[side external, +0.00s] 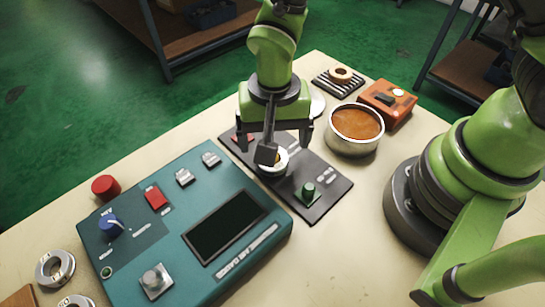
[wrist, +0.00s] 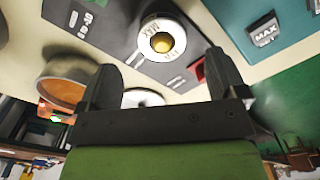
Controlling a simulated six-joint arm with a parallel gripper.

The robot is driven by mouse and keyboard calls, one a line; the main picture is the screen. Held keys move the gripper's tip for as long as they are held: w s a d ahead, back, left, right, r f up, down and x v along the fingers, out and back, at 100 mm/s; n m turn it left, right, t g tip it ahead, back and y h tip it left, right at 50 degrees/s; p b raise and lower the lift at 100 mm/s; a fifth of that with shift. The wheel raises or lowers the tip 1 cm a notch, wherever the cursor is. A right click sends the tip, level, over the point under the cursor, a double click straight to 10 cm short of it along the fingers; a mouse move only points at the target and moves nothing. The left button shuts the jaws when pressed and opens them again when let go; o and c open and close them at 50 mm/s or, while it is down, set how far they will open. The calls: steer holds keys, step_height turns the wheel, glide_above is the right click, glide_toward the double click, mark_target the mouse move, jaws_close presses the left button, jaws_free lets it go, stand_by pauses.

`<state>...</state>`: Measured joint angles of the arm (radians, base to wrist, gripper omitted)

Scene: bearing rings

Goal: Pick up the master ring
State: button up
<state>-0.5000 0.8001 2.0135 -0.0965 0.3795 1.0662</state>
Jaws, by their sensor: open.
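A pale ring with dark lettering, which I take as the master ring (wrist: 161,42), sits around a brass-coloured post on a dark plate (wrist: 110,30). The lettering is too small to read surely. In the side view the ring (side external: 280,163) is partly hidden by a dark block on my wrist; the plate (side external: 325,180) lies right of the teal console. My gripper (side external: 274,142) is open and points down above the plate, with its fingers spread to either side near the ring. In the wrist view the open gripper (wrist: 164,72) has nothing between its fingers.
The teal console (side external: 150,225) lies left of the plate. A metal pot of orange-brown liquid (side external: 355,128), an orange box (side external: 388,102) and a striped rack with a tan ring (side external: 341,74) stand at the back right. Metal rings (side external: 55,268) lie at lower left.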

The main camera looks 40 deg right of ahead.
mark_target(279, 169)
steer(key=f, duration=0.5)
steer(key=shift+w, duration=0.2)
steer(key=shift+c, duration=0.5)
steer(key=c, duration=1.1)
